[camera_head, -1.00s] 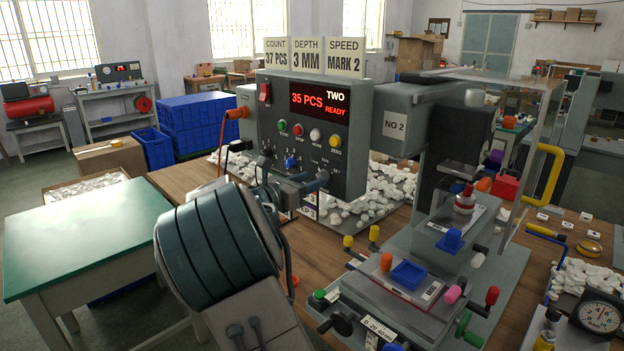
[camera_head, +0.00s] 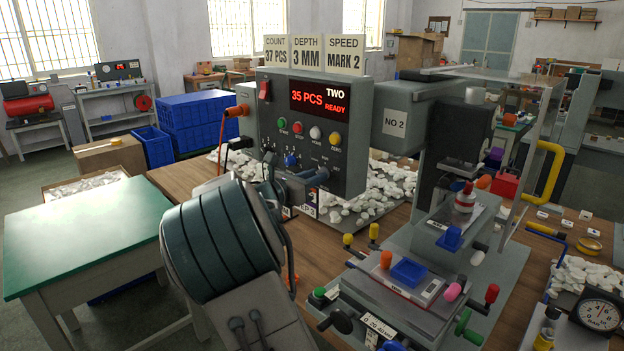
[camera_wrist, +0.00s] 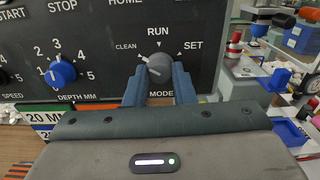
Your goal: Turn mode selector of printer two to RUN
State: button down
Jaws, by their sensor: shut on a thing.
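The mode selector (camera_wrist: 159,66) is a dark round knob on printer two's grey panel, above the word MODE in the wrist view. CLEAN, RUN and SET are printed around it from left to right. Its white pointer line slants to the upper left, toward CLEAN. My gripper (camera_wrist: 160,78) is shut on the knob, with one blue-grey finger on each side. In the head view, my gripper (camera_head: 318,179) is at the lower right of the panel of printer two (camera_head: 357,130), and the knob itself is hidden there. The display reads 35 PCS, TWO, READY.
A blue depth knob (camera_wrist: 61,72) sits left of the selector. White parts lie on a tray beside the printer. A green-topped table (camera_head: 80,230) is at left.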

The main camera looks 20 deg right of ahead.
jog(key=shift+f, duration=0.15)
jog(key=shift+s+m+b, duration=0.1)
jog(key=shift+m+b, duration=5.6)
jog(key=shift+b, duration=0.75)
jog(key=c, duration=1.2)
grip_release()
